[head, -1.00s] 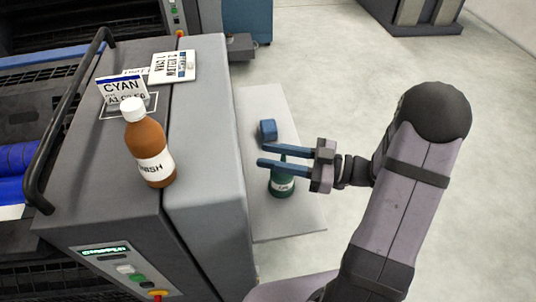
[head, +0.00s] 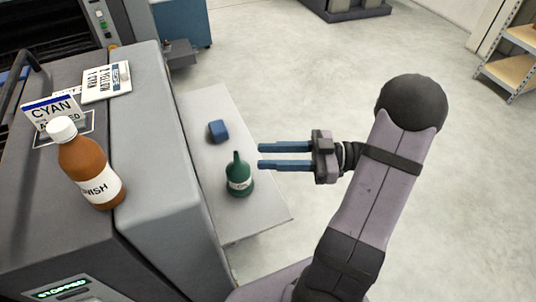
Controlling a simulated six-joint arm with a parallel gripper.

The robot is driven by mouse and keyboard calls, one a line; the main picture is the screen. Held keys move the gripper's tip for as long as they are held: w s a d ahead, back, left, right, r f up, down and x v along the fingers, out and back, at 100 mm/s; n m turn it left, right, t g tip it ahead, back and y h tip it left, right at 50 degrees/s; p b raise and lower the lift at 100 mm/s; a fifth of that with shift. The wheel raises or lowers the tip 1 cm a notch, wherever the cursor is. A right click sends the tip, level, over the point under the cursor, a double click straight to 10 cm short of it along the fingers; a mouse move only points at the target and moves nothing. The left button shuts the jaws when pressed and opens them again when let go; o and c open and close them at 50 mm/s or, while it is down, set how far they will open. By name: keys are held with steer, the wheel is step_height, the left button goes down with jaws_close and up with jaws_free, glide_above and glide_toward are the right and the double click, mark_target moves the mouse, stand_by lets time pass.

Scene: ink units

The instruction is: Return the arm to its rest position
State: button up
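My gripper (head: 262,156) is at the centre of the head view, its two blue fingers apart and pointing left. Nothing is between the fingers. My arm is bent, with its dark rounded joint at the upper right. The fingertips show just right of a green bottle with a pointed top (head: 239,180) and a small blue block (head: 218,131). Both stand on a low grey side table (head: 262,208) beside the press.
The grey press (head: 165,165) fills the left. A shelf (head: 515,68) stands at the far right. Bare floor lies around my arm.

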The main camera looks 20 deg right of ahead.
steer(key=w+d+r+m+t+h+p, duration=0.1)
steer(key=w+d+m+t+h+p, duration=0.2)
steer(key=w+h, duration=0.5)
steer(key=w+d+r+m+t+h+p, duration=0.1)
steer(key=w+d+m+h+p, duration=0.3)
steer(key=w+h, duration=0.3)
steer(key=s+a+m+g+p, duration=0.3)
steer(key=s+a+g, duration=0.2)
steer(key=s, duration=0.7)
steer(key=s+a+r+m+g+h+p, duration=0.1)
steer(key=s+a+m+g+p, duration=0.2)
steer(key=s, duration=1)
steer(key=a+g+p, duration=0.1)
steer(key=a+g, duration=0.2)
steer(key=shift+a+h+p, duration=0.3)
